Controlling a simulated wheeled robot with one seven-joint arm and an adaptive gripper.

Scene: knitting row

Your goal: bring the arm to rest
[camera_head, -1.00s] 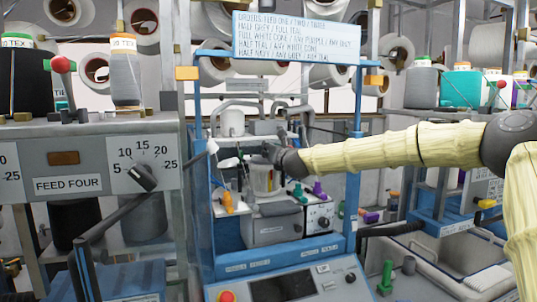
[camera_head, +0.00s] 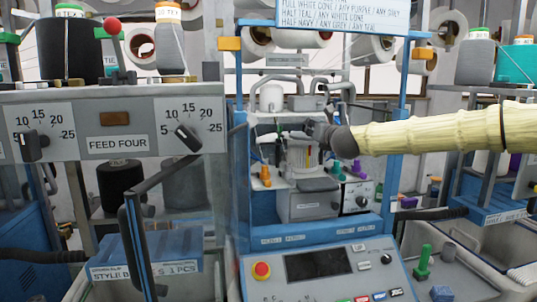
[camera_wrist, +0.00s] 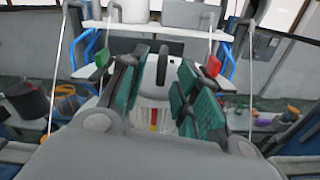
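My arm, in a cream ribbed sleeve (camera_head: 440,135), reaches in from the right in the head view. Its dark gripper (camera_head: 312,132) is inside the blue-framed machine (camera_head: 238,190), above a grey box (camera_head: 315,205). The fingers are too small to make out there. In the wrist view my gripper (camera_wrist: 158,85) has its green-padded fingers spread apart. A clear holder with yellow and red strips (camera_wrist: 153,118) shows below the pads.
An order board (camera_head: 330,14) hangs above. A feed panel (camera_head: 115,125) with knobs stands left, with a dark lever (camera_head: 135,240) in front. A control panel (camera_head: 320,268) with a red button is below. Orange (camera_head: 265,175) and purple (camera_head: 358,167) pieces stand near the gripper. A bin lies at lower right.

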